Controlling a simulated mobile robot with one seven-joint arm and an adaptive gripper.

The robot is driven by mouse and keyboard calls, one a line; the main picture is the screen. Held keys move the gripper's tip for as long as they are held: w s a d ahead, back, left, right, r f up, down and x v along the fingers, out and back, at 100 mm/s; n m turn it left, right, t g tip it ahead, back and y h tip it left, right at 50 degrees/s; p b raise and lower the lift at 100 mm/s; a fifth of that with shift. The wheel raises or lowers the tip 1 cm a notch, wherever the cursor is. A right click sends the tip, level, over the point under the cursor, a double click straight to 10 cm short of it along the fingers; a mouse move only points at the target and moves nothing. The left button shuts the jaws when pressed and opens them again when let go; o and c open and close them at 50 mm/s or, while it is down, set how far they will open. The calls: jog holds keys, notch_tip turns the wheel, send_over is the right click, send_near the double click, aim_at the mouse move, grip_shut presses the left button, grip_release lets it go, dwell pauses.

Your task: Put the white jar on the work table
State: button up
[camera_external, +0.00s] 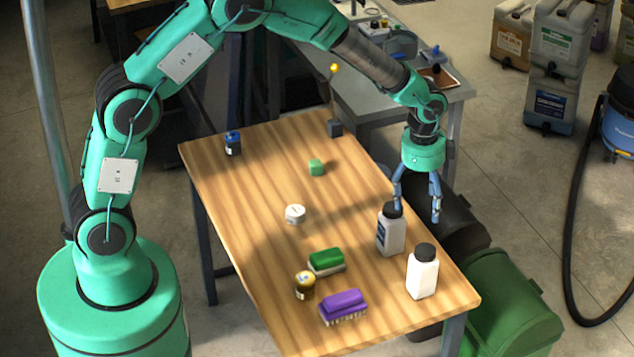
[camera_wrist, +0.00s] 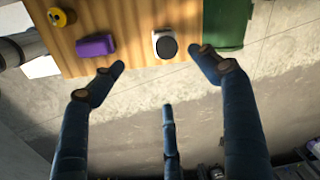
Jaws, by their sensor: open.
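A white, squarish jar with a black lid (camera_external: 423,276) stands upright near the right edge of the wooden table (camera_external: 245,180). It also shows in the wrist view (camera_wrist: 178,44), top centre, lid towards me. A greyer jar with a black lid (camera_external: 391,236) stands behind it, near the same edge. My gripper (camera_external: 416,208) points down with its fingers spread and empty, behind the white jar and close to the greyer one. In the wrist view my fingers (camera_wrist: 160,68) show over the floor, apart from the white jar. Whether one finger touches the greyer jar is unclear.
A grey bench (camera_external: 385,92) stands behind.

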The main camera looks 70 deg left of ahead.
jog(key=s+a+r+n+t, duration=0.1)
jog(key=s+r+n, duration=0.2)
jog(key=s+r, duration=0.75)
jog(key=s+a+r+n+t, duration=0.1)
jog(key=s+r+n+t, duration=0.1)
jog(key=s+r, duration=0.9)
jog(key=s+r+n+t, duration=0.1)
jog(key=s+r+n, duration=0.2)
jog(key=s, duration=0.8)
jog(key=s+r+n+t, duration=0.1)
jog(key=s+r+n, duration=0.2)
jog(key=s+r, duration=0.3)
jog(key=s, duration=0.5)
jog(key=shift+a, duration=0.35)
notch_tip(320, 180, down, 6)
jog(key=b, duration=0.5)
jog(key=shift+r+b, duration=0.25)
jog(key=shift+b, duration=0.15)
